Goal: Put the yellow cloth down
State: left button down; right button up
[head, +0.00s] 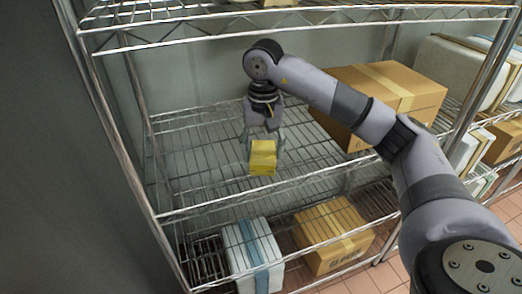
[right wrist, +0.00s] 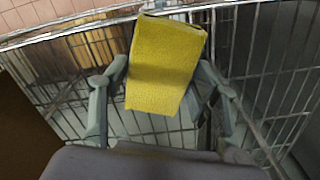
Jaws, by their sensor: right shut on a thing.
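The yellow cloth (head: 263,157) is a folded, block-like piece held over the middle wire shelf (head: 205,155) in the head view. My right gripper (head: 264,146) points down and is shut on it. In the right wrist view the yellow cloth (right wrist: 164,65) sits between the two fingers of my right gripper (right wrist: 160,85). Whether its lower edge touches the shelf wires cannot be told. My left gripper is not in view.
A cardboard box (head: 415,90) stands on the shelf to the right. A white-and-blue bundle (head: 252,255) and another cardboard box (head: 333,236) are on the level below. The upper shelf's edge (head: 300,27) runs overhead. The middle shelf's left part is clear.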

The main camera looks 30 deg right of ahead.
aim_at(261, 149)
jog(key=shift+w+d, duration=0.15)
jog(key=shift+w, duration=0.55)
notch_tip(261, 149, down, 3)
jog(key=shift+r+p, duration=0.1)
jog(key=shift+p, duration=0.7)
jog(key=shift+f, duration=0.35)
jog(key=shift+f, duration=0.1)
jog(key=shift+f, duration=0.15)
jog(key=o, duration=1)
